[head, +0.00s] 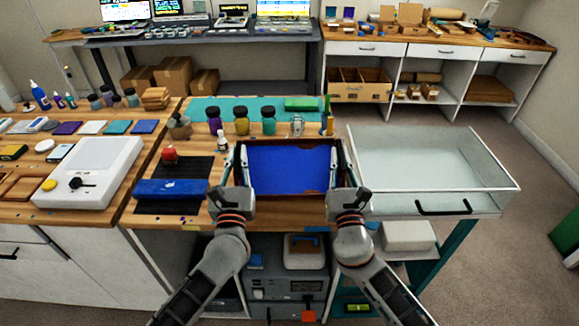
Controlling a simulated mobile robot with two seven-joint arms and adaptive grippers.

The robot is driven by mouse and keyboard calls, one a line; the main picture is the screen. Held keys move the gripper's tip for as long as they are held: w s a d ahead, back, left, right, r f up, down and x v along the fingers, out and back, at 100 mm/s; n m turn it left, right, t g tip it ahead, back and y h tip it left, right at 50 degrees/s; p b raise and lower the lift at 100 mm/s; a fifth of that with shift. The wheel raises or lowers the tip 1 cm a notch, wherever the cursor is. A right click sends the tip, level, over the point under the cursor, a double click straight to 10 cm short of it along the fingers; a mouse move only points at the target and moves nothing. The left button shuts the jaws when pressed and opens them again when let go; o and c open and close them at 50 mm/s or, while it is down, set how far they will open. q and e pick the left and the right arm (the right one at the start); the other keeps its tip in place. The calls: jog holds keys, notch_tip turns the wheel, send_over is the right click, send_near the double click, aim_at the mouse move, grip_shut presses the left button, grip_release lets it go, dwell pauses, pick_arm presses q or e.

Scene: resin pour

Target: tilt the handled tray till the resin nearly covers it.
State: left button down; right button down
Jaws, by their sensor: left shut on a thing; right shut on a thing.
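The handled tray (331,185) is a dark reddish-brown tray with raised sides, at the front middle of the wooden workbench. My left gripper (239,180) is shut on the tray's left side. My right gripper (340,180) is shut on its right side. The fingers hide the handles. I cannot tell whether the tray touches the bench or how far it is tilted.
A clear-walled box (430,165) stands close on the right. A blue block (172,189) on a black mat (190,168) and a red-topped item (169,154) lie to the left.

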pick_arm(q)
jog(key=shift+d+r, duration=0.1)
jog(key=shift+d, duration=0.05)
